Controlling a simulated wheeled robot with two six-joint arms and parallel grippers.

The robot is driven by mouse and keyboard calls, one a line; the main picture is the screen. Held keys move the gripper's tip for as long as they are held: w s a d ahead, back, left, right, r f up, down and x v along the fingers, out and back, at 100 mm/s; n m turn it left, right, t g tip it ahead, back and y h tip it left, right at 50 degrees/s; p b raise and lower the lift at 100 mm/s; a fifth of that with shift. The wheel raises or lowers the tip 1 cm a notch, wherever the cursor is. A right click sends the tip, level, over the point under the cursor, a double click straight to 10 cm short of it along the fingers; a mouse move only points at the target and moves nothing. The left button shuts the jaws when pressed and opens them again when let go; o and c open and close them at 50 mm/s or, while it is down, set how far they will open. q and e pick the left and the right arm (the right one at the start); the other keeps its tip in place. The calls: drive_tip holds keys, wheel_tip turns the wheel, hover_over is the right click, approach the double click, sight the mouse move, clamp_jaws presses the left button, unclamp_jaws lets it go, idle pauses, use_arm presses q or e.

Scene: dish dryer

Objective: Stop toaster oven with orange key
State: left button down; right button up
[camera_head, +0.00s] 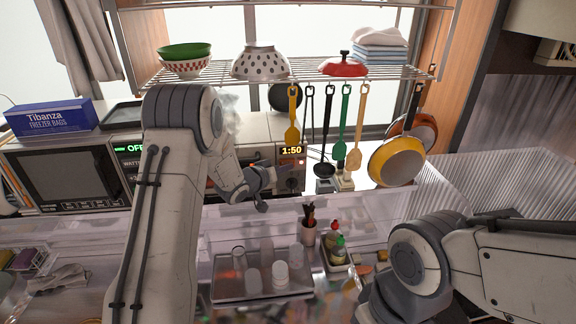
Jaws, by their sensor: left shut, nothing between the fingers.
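The toaster oven (258,128) stands on the counter behind my left arm, which hides much of its front. Its display (291,151) is lit and reads 1:50. Dark round controls (292,183) show on the panel below the display. The orange key is too small to make out clearly. My left gripper (270,183) is shut and empty, just left of these controls and close to the panel; I cannot tell whether it touches. My right arm comes in from the lower right, but its gripper fingers do not show.
A microwave (72,172) with an OFF display stands at the left, a freezer bag box (50,118) on top. Utensils and pans (397,160) hang from a wire rack (300,74) above and right of the panel. A tray of glasses (228,290) stands below in front.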

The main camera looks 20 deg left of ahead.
use_arm(q)
drive_tip(key=shift+w+a, duration=0.25)
drive_tip(key=shift+w, duration=0.2)
idle(0.4)
drive_tip(key=shift+s+d, duration=0.3)
drive_tip(key=shift+s, duration=0.3)
drive_tip(key=shift+s+d, duration=0.25)
drive_tip(key=shift+s, duration=0.35)
drive_tip(key=shift+s+d+b, duration=0.25)
drive_tip(key=shift+s+d, duration=0.05)
drive_tip(key=shift+s, duration=0.45)
drive_tip(key=shift+s+d+b, duration=0.25)
drive_tip(key=shift+s+d, duration=0.1)
drive_tip(key=shift+s, duration=0.45)
drive_tip(key=shift+s+d+b, duration=0.25)
drive_tip(key=shift+s+d, duration=0.05)
drive_tip(key=shift+s, duration=0.45)
